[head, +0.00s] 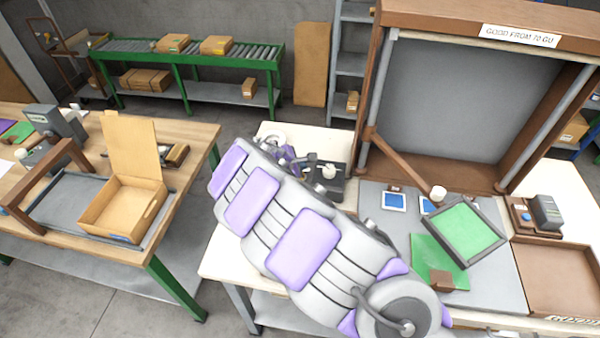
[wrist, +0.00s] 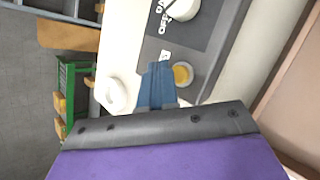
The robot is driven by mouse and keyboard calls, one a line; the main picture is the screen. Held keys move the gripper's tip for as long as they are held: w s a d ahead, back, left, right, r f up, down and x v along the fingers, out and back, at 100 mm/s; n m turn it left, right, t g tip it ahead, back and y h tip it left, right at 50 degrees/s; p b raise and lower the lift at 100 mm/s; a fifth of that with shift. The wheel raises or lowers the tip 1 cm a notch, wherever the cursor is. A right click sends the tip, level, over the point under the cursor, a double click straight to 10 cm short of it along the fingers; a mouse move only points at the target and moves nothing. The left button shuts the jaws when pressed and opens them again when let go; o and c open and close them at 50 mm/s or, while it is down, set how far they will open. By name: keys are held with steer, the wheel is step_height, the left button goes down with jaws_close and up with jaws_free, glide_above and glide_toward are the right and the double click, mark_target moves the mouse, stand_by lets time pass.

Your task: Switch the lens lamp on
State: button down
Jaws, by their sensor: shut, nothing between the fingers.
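A dark control box (head: 338,190) with a white knob (head: 329,171) stands on the near bench, just right of my gripper (head: 290,157). In the wrist view, the grey panel (wrist: 215,45) has white lettering reading "OFF" and partly cut letters. A white knob (wrist: 183,8) is at its top edge and a round yellow button (wrist: 182,74) is lower down. My gripper (wrist: 157,72) is shut and empty, its blue fingertips just left of the yellow button. I cannot tell whether they touch it. No lit lamp is clearly visible.
A large brown frame (head: 535,120) rises at the back right. A white round object (wrist: 115,96) is left of my fingers. Another wooden table (head: 190,150) stands left.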

step_height(320, 180, up, 5)
steer(key=p, duration=0.4)
steer(key=shift+r, duration=0.2)
steer(key=s+d+r+m+g+h, duration=0.1)
steer(key=s+d+r+m+g, duration=0.1)
steer(key=s+d+r+m, duration=0.65)
steer(key=s+d+r+m+g+h, duration=0.1)
steer(key=s+d+r+m+g, duration=0.2)
steer(key=s+d+r, duration=0.6)
steer(key=s+a+f+m+g+y, duration=0.1)
steer(key=s+a+m+g+y, duration=0.1)
steer(key=s, duration=1.3)
steer(key=s+a+f+m+g+y, duration=0.1)
steer(key=s+m+y, duration=0.4)
steer(key=s, duration=1)
steer(key=shift+s+a+f+m+g, duration=0.2)
steer(key=shift+a+f+m+g, duration=0.2)
steer(key=shift+f+m+g, duration=0.3)
